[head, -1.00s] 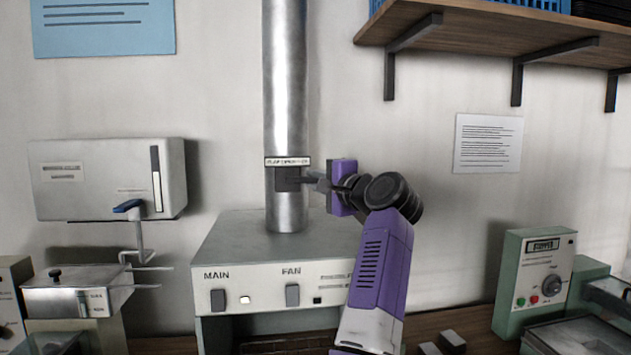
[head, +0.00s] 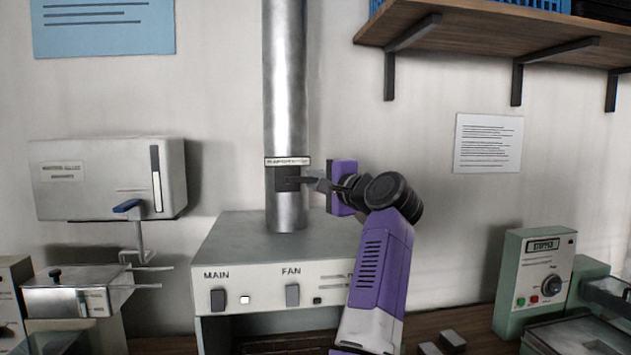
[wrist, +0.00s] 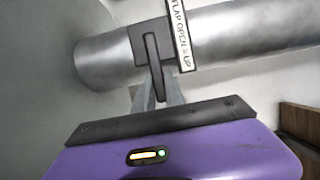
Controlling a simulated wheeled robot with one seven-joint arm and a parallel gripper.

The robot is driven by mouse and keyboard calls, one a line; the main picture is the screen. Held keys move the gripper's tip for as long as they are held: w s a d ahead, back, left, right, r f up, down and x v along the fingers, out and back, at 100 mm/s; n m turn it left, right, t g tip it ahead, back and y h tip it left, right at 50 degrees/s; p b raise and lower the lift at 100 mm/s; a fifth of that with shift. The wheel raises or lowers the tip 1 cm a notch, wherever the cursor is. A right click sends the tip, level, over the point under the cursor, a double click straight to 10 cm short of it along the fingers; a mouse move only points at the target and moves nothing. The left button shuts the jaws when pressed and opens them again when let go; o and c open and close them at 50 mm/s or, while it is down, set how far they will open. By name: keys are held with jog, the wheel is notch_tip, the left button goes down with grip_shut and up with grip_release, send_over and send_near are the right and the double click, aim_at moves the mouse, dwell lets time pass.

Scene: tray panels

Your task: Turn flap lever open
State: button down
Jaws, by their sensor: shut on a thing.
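The flap lever (wrist: 153,62) is a dark bar on a dark mount on the metal duct pipe (head: 284,85). It also shows in the head view (head: 292,183), sticking out to the right from the pipe, roughly level. A label (wrist: 181,35) beside it reads "FLAP OPEN = UP". My gripper (wrist: 157,84) is shut on the lever's outer end, with a grey finger on each side of it. In the head view my gripper (head: 322,185) reaches the lever from the right. The lever's tip is partly hidden between the fingers.
The pipe rises from a grey hood (head: 250,245) with MAIN and FAN switches, below my gripper. A wooden shelf (head: 470,35) on dark brackets hangs at the upper right. A white wall box (head: 105,180) is at left.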

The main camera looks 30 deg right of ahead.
dwell(0.5)
jog(key=shift+r+n+g+p, duration=0.3)
jog(key=shift+r+n+p, duration=0.15)
jog(key=shift+n+p, duration=0.4)
jog(key=shift+f, duration=0.1)
jog(key=c, duration=1.7)
grip_release()
